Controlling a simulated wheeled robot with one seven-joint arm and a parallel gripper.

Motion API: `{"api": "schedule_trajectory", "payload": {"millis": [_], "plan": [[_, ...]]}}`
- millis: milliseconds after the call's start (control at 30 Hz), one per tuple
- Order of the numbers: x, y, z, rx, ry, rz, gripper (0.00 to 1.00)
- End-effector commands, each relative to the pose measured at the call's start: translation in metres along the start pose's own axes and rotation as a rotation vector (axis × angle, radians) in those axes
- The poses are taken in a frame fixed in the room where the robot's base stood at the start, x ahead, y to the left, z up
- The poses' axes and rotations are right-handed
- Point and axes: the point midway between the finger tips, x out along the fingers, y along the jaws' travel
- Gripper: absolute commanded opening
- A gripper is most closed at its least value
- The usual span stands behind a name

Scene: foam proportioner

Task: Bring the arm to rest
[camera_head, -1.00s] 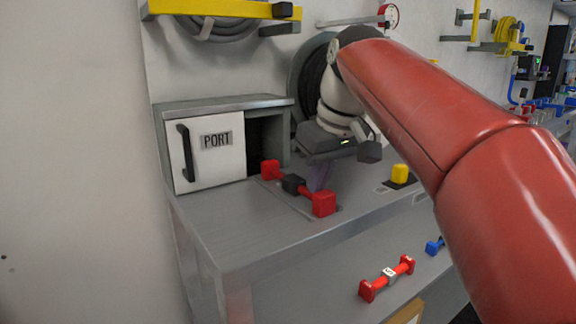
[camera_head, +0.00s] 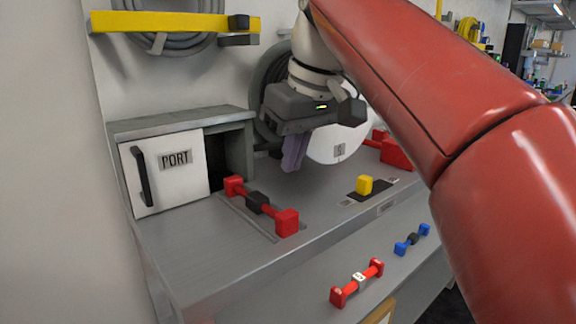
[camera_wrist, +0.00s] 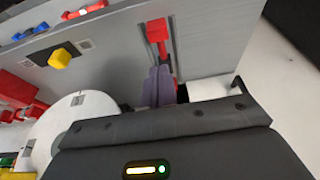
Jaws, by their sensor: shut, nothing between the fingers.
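My gripper (camera_head: 293,152) is in the air above the grey bench, in front of the wall and right of the cabinet marked PORT. Its fingers hang down, together and empty. In the wrist view my gripper (camera_wrist: 158,88) shows its two purple-grey fingers side by side in front of the bench top. My red arm reaches in from the right of the head view. The red handle with a black middle (camera_head: 257,203) lies on the bench below and left of my gripper, apart from it.
The PORT cabinet (camera_head: 165,175) has its white door slid left, with a dark opening at right. A yellow block (camera_head: 365,185) and a white disc (camera_head: 338,140) are right of my gripper. Red (camera_head: 357,283) and blue (camera_head: 412,239) handles lie on the lower ledge. A yellow rack (camera_head: 172,22) hangs above.

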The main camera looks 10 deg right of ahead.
Motion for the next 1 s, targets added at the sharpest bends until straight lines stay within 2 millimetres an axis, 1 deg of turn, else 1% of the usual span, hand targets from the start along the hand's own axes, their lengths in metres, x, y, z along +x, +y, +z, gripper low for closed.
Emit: {"api": "schedule_trajectory", "payload": {"millis": [33, 133, 267, 367, 467, 567, 600, 667, 700, 800, 900, 1000], "plan": [[-0.005, -0.002, 0.002, 0.001, 0.002, 0.001, 0.0], [-0.008, -0.003, 0.01, 0.016, 0.003, 0.005, 0.0], [0.006, 0.003, 0.031, 0.082, 0.016, 0.027, 0.0], [0.028, 0.008, 0.059, 0.163, 0.033, 0.059, 0.0], [0.056, 0.012, 0.093, 0.249, 0.057, 0.094, 0.0], [0.087, 0.013, 0.13, 0.327, 0.08, 0.132, 0.0], [0.101, 0.013, 0.145, 0.359, 0.089, 0.146, 0.0], [0.121, 0.012, 0.168, 0.401, 0.103, 0.167, 0.0], [0.135, 0.011, 0.183, 0.427, 0.11, 0.18, 0.0], [0.165, 0.008, 0.214, 0.482, 0.129, 0.207, 0.0], [0.186, 0.005, 0.237, 0.518, 0.143, 0.226, 0.0], [0.199, 0.004, 0.25, 0.537, 0.149, 0.237, 0.0]]}}
